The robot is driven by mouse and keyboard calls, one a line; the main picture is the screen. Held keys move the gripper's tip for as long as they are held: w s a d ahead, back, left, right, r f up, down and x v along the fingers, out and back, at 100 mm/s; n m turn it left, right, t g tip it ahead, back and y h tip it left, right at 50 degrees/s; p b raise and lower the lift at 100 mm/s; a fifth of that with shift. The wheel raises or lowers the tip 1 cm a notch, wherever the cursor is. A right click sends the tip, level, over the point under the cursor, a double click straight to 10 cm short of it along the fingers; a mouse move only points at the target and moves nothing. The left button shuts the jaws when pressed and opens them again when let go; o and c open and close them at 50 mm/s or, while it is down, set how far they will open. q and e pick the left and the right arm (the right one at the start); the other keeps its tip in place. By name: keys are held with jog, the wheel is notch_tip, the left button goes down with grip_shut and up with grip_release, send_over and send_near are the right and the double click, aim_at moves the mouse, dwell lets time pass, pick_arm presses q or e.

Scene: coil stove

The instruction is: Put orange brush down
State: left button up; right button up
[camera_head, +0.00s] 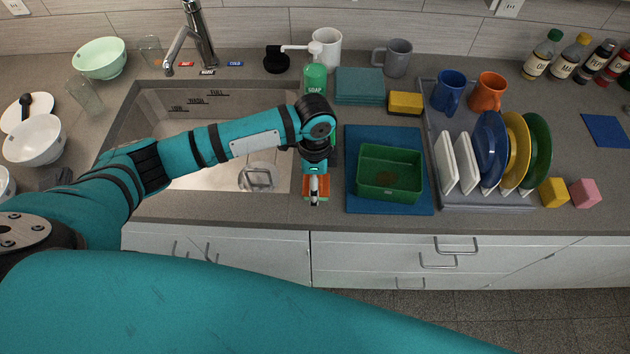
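My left arm reaches in from the left across the sink. My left gripper (315,191) points down at the counter strip between the sink and the blue mat. The orange brush (323,186) is at its fingertips, with orange showing on both sides of the fingers. The gripper looks shut on the brush, and the wrist hides part of it. I cannot tell whether the brush touches the counter. My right gripper is not in view; a large teal link of mine fills the bottom of the picture.
Right of the gripper, a green tub (390,200) stands on a blue mat (366,134). A dish rack (488,200) with plates and mugs is farther right. The sink (150,95) is left. A green soap bottle (315,78) and yellow sponge (405,103) are behind.

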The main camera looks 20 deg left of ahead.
pick_arm(q)
jog(key=o, duration=1.2)
jog(key=shift+f, duration=0.1)
jog(key=shift+c, duration=0.2)
jog(key=o, duration=0.6)
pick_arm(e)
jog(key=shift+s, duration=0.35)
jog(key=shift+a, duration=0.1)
pick_arm(q)
jog(key=shift+r, duration=0.25)
jog(key=r+b, duration=0.1)
jog(key=r, duration=0.2)
jog(key=r+b, duration=0.1)
jog(key=r, duration=0.6)
jog(key=shift+w+a+r+b, duration=0.1)
jog(key=shift+w+r+b, duration=0.1)
jog(key=shift+w+b, duration=0.2)
jog(key=shift+r, duration=0.7)
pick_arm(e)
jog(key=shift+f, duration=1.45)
